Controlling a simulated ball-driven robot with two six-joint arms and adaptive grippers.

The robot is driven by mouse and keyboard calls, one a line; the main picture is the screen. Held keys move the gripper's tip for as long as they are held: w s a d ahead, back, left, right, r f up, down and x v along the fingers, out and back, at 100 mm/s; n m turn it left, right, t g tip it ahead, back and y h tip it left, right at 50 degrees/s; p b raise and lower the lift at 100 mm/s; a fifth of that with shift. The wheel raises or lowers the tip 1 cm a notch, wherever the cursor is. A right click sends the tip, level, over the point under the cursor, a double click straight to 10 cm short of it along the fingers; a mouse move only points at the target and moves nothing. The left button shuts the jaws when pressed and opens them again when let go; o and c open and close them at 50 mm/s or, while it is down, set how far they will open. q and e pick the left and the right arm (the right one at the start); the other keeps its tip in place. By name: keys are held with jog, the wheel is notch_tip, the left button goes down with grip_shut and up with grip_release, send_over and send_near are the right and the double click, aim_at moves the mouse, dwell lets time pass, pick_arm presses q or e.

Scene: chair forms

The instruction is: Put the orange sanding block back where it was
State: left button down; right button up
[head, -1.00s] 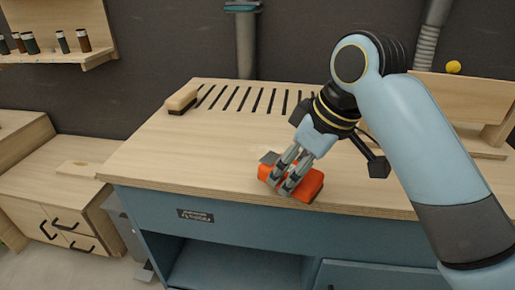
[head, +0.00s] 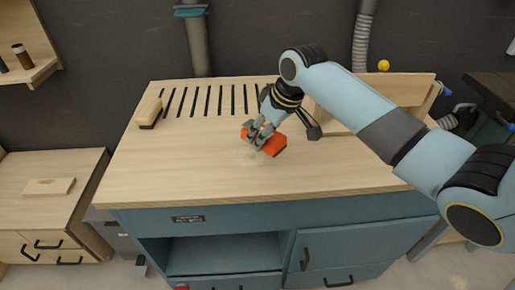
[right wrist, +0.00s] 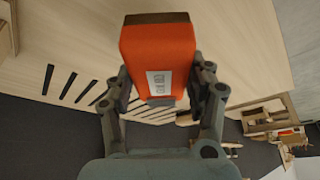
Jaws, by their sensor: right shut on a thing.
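The orange sanding block (head: 272,145) is over the middle of the slotted wooden worktable (head: 340,170). My right gripper (head: 259,137) is shut on it from above. In the right wrist view the orange sanding block (right wrist: 158,55) sits between both fingers, with a white label on its face and a dark brown strip along its far edge. I cannot tell whether it touches the tabletop or is held just above it. My left gripper is not in view.
A wooden brush (head: 149,112) lies at the table's back left, beside dark slots (head: 211,101). A pale dust patch (head: 246,157) lies by the block. A wooden board (head: 400,90) stands at the back right. The table's front and left are clear.

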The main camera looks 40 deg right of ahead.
aim_at(258, 163)
jog(key=shift+a+f, duration=0.3)
jog(key=shift+a, duration=0.2)
jog(key=shift+a+f, duration=0.3)
jog(key=shift+a, duration=0.2)
jog(key=shift+s+a+f, duration=0.1)
jog(key=shift+a+f, duration=0.05)
jog(key=shift+f, duration=1.95)
jog(key=o, duration=1)
jog(key=shift+f, duration=0.1)
